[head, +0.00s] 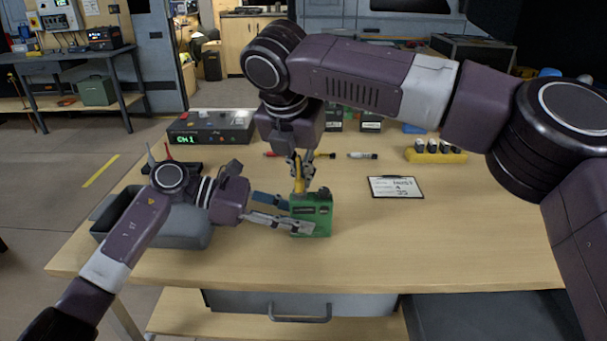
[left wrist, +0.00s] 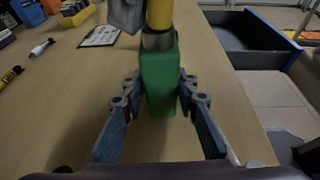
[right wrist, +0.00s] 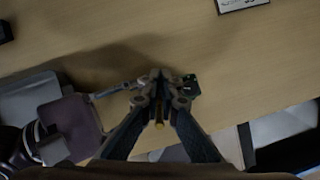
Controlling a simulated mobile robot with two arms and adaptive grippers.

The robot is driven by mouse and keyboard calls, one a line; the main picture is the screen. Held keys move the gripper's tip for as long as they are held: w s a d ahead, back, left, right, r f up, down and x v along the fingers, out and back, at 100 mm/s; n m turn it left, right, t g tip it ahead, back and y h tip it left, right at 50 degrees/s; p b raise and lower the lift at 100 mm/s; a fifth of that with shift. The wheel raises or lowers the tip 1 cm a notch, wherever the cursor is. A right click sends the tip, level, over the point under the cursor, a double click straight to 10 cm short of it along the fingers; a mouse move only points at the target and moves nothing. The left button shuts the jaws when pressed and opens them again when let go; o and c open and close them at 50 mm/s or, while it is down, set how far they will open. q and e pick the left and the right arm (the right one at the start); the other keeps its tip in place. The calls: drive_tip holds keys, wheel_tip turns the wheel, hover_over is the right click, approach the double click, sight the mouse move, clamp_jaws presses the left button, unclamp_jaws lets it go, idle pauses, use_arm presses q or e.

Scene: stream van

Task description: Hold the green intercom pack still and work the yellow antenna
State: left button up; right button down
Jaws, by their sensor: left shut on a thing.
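The green intercom pack (head: 312,214) stands upright on the wooden table near its front edge. My left gripper (head: 300,213) is shut on its sides. In the left wrist view, the fingers (left wrist: 160,92) flank the pack (left wrist: 159,80). The yellow antenna (head: 299,182) rises from the pack's top and also shows in the left wrist view (left wrist: 159,15). My right gripper (head: 301,166) is above the pack, pointing down, with its fingers around the antenna. Whether they touch it is unclear. In the right wrist view, the antenna's tip (right wrist: 158,124) shows between the fingers (right wrist: 160,98).
A grey bin (head: 180,233) stands at the table's left. Behind are a channel display box (head: 212,127), markers (head: 362,155), a small card (head: 396,187) and a yellow battery holder (head: 436,155). The table's right front is clear. An open drawer (head: 490,315) is below.

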idle(0.4)
use_arm(q)
drive_tip(key=shift+f, duration=0.1)
use_arm(e)
drive_tip(key=shift+s+d+m+h, duration=0.15)
drive_tip(key=shift+m+h, duration=0.15)
drive_tip(key=shift+m, duration=0.5)
drive_tip(key=shift+w+d+m+h, duration=0.1)
drive_tip(key=shift+m+h, duration=0.2)
drive_tip(key=shift+m, duration=0.5)
drive_tip(key=shift+s, duration=0.1)
drive_tip(key=shift+g, duration=0.3)
drive_tip(key=m, duration=0.1)
drive_tip(key=m+h, duration=0.1)
drive_tip(key=m, duration=0.1)
drive_tip(key=shift+s+d+g, duration=0.2)
drive_tip(key=shift+g, duration=0.2)
drive_tip(key=shift+s+d+m+g+h, duration=0.15)
drive_tip(key=shift+m+g, duration=0.1)
drive_tip(key=shift+m, duration=0.55)
drive_tip(key=shift+s+m+g+h, duration=0.15)
drive_tip(key=shift+m+g, duration=0.1)
drive_tip(key=shift+m, duration=0.55)
drive_tip(key=shift+w+r, duration=0.1)
drive_tip(key=shift+r, duration=1.15)
